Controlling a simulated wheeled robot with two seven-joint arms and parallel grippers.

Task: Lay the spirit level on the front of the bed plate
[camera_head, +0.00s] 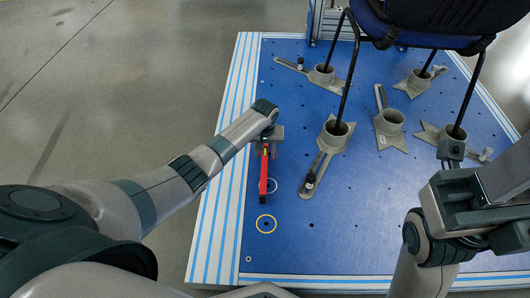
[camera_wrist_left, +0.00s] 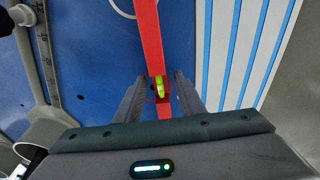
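The red spirit level (camera_head: 264,178) is a long narrow bar with a dark end. In the head view the bar extends from the gripper toward the viewer, over the left part of the blue bed plate (camera_head: 330,238). I cannot tell whether it touches the plate. My right gripper (camera_head: 451,150) is at the right, near a chair leg; its finger opening is unclear.
Grey clamped cups (camera_head: 334,133) hold the legs of a blue chair (camera_head: 440,15). The front middle of the plate is clear.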

